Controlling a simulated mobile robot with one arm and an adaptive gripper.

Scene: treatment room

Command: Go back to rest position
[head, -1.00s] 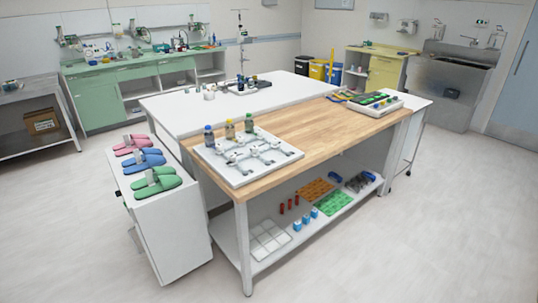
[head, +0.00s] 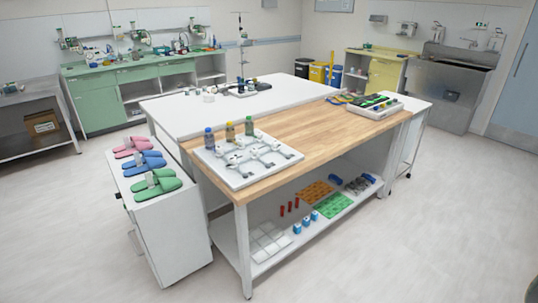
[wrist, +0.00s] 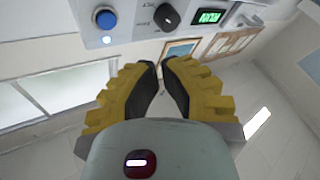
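My gripper (wrist: 160,66) shows in the wrist view, with yellow ribbed fingers and dark inner pads. Its fingertips are almost together and I see nothing held between them. It points toward the upper part of the room, away from the tables. In the head view neither my arm nor my gripper can be clearly made out; only a small dark shape shows at the lower right edge.
A wooden-top table (head: 340,132) carries a white fixture board (head: 238,178), several small bottles and a device (head: 372,104). A white cabinet (head: 168,232) with coloured slippers stands left. A panel with a blue button (wrist: 105,19) crosses the wrist view. Floor at right is clear.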

